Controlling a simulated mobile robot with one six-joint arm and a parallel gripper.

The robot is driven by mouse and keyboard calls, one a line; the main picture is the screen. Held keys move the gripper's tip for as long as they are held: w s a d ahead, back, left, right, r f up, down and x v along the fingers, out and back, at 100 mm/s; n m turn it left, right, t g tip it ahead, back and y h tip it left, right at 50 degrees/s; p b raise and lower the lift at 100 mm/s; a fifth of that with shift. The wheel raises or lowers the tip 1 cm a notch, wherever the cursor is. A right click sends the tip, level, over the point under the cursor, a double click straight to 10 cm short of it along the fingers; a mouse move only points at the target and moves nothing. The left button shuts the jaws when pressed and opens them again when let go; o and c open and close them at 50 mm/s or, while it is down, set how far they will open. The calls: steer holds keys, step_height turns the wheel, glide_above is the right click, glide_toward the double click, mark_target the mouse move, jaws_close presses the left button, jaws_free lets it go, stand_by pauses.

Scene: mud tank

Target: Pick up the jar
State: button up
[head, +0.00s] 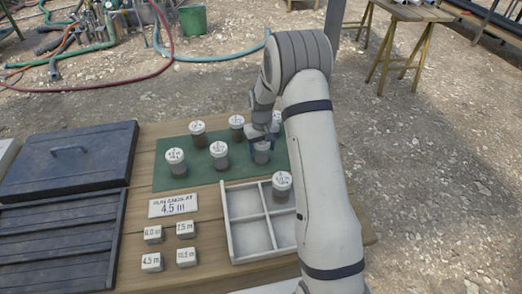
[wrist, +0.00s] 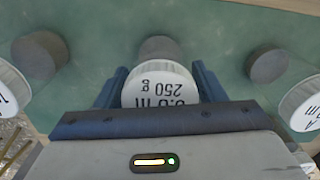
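Several lidded jars stand on a green mat (head: 205,180) on the wooden table. My gripper (head: 262,137) is over one jar (head: 262,152) in the right part of the mat, pointing down. In the wrist view this jar (wrist: 160,88) has a white lid reading "6.0 m 250 g". My gripper's two blue fingers (wrist: 160,80) stand on either side of the lid. A narrow gap seems to show by the right finger, so it looks open around the jar. The jar appears to stand on the mat; its lower part is partly hidden by the lid.
Neighbouring jars (wrist: 40,55) and (wrist: 270,63) flank it closely. A white divided tray (head: 229,222) stands in front, with one jar (head: 282,184) in its back right compartment. A label card (head: 173,206), small labelled blocks (head: 186,257) and a dark case (head: 65,160) lie left.

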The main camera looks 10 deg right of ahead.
steer(key=c, duration=0.8)
steer(key=shift+c, duration=0.3)
